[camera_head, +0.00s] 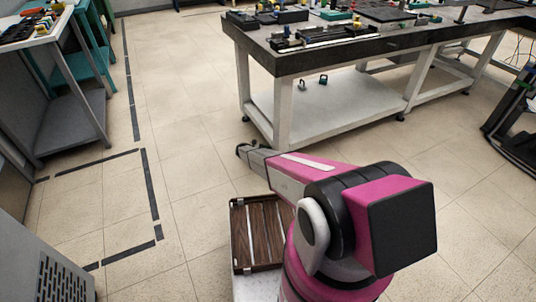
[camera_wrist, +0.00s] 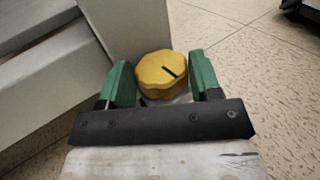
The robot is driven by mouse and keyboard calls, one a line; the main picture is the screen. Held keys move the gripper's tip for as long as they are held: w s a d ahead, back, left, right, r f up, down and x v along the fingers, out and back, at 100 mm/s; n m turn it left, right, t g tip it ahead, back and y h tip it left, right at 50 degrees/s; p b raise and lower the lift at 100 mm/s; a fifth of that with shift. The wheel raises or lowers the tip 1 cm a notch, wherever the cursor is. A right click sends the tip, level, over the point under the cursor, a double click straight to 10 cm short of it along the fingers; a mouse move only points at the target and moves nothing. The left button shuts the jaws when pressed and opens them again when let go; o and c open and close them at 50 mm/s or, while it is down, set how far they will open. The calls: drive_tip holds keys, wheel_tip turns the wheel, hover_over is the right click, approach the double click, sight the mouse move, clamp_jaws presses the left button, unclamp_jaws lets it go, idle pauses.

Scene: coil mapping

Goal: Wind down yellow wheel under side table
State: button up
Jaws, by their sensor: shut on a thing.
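The yellow wheel (camera_wrist: 161,70) has a scalloped rim and a short dark slanted mark on its top. It sits between the green fingers of my gripper (camera_wrist: 160,76) in the wrist view, at the foot of a pale table leg (camera_wrist: 125,30). My gripper is shut on it from both sides. In the head view, my gripper (camera_head: 243,149) reaches low to the front left leg of the table with the dark top (camera_head: 340,56) and white lower shelf (camera_head: 320,112). The wheel is hidden there.
A brown slatted tray (camera_head: 238,235) lies beside my arm. Tools and parts cover the table top. A grey workbench (camera_head: 75,118) stands at left, with clear tiled floor between.

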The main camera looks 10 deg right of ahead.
drive_tip(key=shift+w+m+g, duration=0.1)
drive_tip(key=shift+m+g, duration=0.4)
drive_tip(key=shift+g, duration=0.3)
drive_tip(key=o, duration=0.9)
drive_tip(key=shift+o, duration=0.2)
